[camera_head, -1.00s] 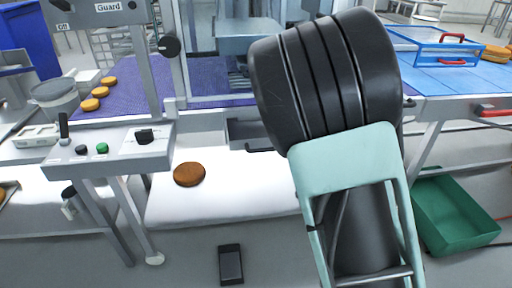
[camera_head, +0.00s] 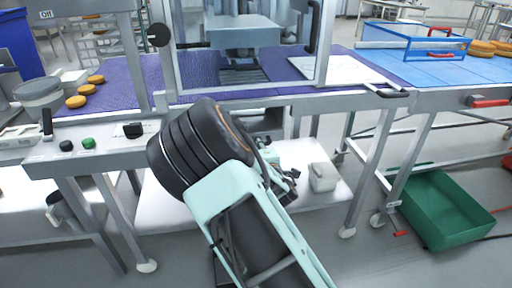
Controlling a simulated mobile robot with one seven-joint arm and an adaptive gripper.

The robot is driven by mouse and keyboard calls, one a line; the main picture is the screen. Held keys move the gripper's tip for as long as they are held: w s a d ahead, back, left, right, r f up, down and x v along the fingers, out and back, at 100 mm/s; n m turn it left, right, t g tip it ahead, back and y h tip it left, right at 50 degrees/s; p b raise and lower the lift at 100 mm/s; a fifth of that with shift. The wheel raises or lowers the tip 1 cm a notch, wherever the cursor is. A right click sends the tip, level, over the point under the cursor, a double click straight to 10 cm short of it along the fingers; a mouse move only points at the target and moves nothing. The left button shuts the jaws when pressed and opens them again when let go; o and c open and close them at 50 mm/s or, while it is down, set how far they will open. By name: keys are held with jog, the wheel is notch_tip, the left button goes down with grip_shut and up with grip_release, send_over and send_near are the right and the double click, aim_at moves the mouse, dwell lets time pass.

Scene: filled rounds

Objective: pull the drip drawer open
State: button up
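The drip drawer is hard to make out. A dark grey box front (camera_head: 266,124), which may be the drawer, shows in part under the purple belt, just above and behind my arm. My arm hides the rest of it, and I cannot tell whether it is shut. My gripper (camera_head: 287,181) shows small and dark beyond my forearm, below the belt frame and over the white lower shelf (camera_head: 180,212). It appears below and right of the dark box. My arm partly hides the gripper, and I cannot tell whether its fingers are apart.
A small pale block (camera_head: 322,177) stands right of my gripper. Frame legs (camera_head: 372,170) stand farther right, with a green crate (camera_head: 440,212) on the floor. A control panel (camera_head: 105,138) is at left. A red handle (camera_head: 488,102) is on the right-hand table edge.

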jog(key=shift+x, duration=1.25)
jog(key=shift+c, duration=0.3)
jog(key=shift+s, duration=0.1)
grip_shut()
